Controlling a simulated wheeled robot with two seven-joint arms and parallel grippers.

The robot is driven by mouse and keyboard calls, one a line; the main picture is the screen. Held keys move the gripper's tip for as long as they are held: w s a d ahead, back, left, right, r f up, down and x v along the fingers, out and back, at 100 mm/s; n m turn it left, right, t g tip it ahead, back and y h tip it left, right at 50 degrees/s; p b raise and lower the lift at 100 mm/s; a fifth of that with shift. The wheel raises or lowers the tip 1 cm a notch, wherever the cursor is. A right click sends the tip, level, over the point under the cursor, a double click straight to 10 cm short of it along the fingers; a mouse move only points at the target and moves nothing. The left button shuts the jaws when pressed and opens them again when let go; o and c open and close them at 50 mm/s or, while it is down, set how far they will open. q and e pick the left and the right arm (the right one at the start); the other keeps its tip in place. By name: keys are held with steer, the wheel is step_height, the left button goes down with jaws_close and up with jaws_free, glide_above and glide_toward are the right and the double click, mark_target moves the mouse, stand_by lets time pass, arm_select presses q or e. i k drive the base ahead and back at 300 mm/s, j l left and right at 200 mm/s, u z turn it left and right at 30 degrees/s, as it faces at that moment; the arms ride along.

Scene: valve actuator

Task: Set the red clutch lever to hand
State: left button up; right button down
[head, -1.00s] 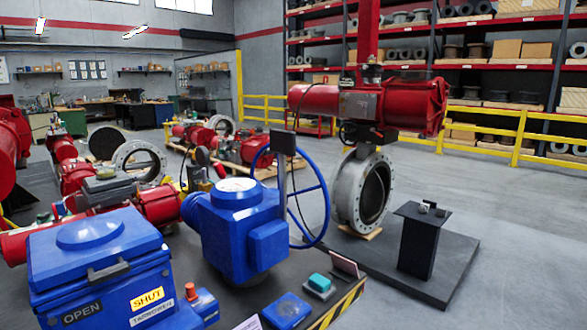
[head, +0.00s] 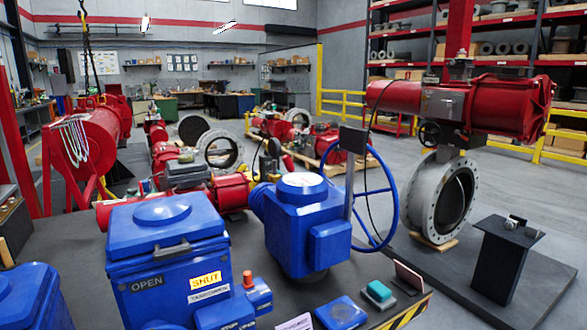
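A blue valve actuator (head: 303,222) with a white round dial on top stands on the dark bench right of centre. A blue handwheel (head: 393,196) is on its right side, partly behind a grey upright plate (head: 350,168). A blue control box (head: 168,262) with OPEN and SHUT labels stands to its left. A small orange-red knob (head: 248,280) sits on a blue part at the box's right. I cannot make out a lever that is clearly the red clutch lever, nor its position. Neither gripper is in view.
On the bench front lie a blue flat piece (head: 341,312), a teal-topped block (head: 379,294) and a small tilted plate (head: 409,275). A black pedestal (head: 499,265) stands right on a dark platform. A red actuator on a grey valve (head: 440,197) is behind. The floor at far right is clear.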

mark_target(289, 164)
steer(key=i+l+z, duration=0.2)
steer(key=i+l, duration=0.65)
steer(key=l, duration=0.1)
